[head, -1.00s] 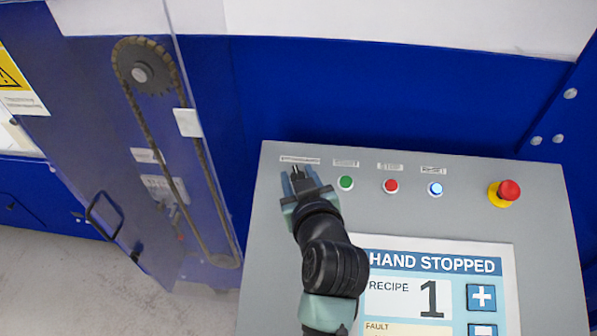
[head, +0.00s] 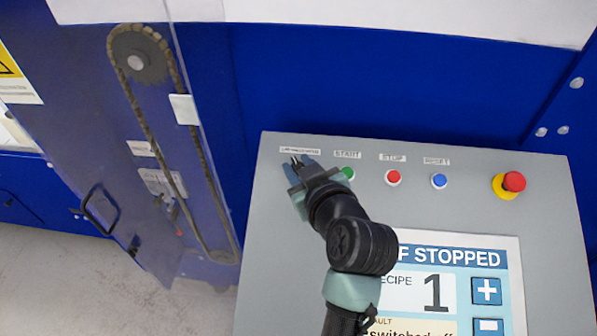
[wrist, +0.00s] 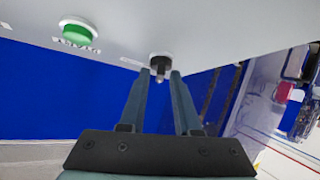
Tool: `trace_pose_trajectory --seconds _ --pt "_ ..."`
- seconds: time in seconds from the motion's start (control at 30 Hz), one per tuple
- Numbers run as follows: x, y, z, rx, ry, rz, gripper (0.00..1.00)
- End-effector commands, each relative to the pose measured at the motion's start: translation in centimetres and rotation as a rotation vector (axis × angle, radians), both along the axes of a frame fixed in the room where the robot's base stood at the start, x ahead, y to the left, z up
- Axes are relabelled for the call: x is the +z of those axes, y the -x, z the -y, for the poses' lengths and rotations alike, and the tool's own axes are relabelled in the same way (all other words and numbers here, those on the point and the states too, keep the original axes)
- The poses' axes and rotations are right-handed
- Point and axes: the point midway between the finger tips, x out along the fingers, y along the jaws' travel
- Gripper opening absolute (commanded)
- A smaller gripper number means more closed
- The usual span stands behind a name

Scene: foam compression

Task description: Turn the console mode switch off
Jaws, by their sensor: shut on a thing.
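The mode switch is a small black knob, clear in the wrist view (wrist: 160,66), at the upper left of the grey console (head: 255,230). My gripper (head: 298,166) reaches it from below right in the head view and is shut on it. In the wrist view the two fingertips (wrist: 161,76) stand on either side of the knob. The fingers hide most of the switch in the head view. The console screen (head: 460,300) shows "F STOPPED" in its header, partly covered by my arm, and "switched off" in the fault line.
Right of the switch are a green start button (head: 347,173), a red stop button (head: 393,177), a blue reset button (head: 439,180) and a red emergency knob (head: 513,182) on a yellow base. A clear guard door with a chain (head: 150,110) stands left of the console.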

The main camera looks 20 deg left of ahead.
Motion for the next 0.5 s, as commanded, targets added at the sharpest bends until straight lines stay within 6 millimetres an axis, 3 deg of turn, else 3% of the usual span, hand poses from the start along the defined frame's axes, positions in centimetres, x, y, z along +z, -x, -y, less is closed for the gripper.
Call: trace_pose_trajectory --seconds 0.2,0.5 --pt "-0.2 -0.3 0.18 0.175 0.068 0.024 0.0" --pt "0.05 -0.14 0.18 0.232 0.089 0.028 0.0"
